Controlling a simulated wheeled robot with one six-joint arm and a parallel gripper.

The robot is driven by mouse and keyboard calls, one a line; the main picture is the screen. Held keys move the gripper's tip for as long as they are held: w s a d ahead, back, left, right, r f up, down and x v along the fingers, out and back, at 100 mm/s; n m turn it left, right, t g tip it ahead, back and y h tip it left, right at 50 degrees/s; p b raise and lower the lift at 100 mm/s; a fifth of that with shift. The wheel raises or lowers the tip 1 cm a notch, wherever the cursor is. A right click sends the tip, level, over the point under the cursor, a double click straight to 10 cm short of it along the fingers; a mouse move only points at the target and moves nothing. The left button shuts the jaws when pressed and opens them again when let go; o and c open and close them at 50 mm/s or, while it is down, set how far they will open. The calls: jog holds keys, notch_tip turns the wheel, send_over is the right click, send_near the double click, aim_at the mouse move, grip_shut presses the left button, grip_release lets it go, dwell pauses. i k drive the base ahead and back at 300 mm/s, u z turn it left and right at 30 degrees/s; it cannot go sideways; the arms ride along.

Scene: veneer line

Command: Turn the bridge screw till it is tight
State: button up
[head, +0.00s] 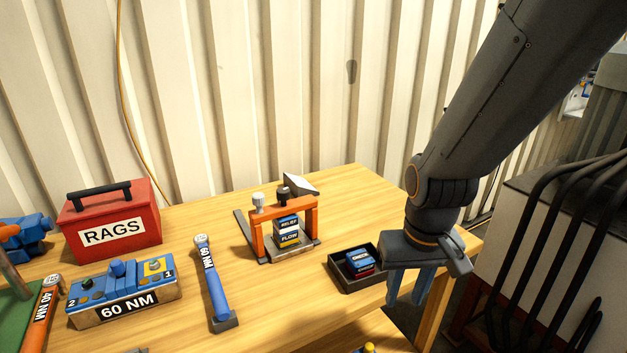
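An orange bridge (301,208) stands upright on a grey base near the middle of the table. A dark screw head (283,193) shows at the middle of its crossbar, and a pale grey knob (259,200) sits at its left end. A grey angular piece (300,184) shows just behind or on the screw; I cannot tell which. Under the crossbar stands a small stack of labelled blocks (287,230), one reading FLOW. My gripper (409,288) points down at the table's right edge, right of the bridge and apart from it. Its blue fingers are spread with nothing seen between them.
A dark tray (345,284) with a blue and red block lies between bridge and gripper. A blue 60 NM tool (212,285), a 60 NM block (124,299), a red RAGS box (110,228) and an orange 40 NM tool (43,315) stand left. A corrugated wall is behind.

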aim_at(283, 193)
jog(key=z, duration=0.3)
jog(key=i, duration=0.35)
jog(key=u, duration=1.15)
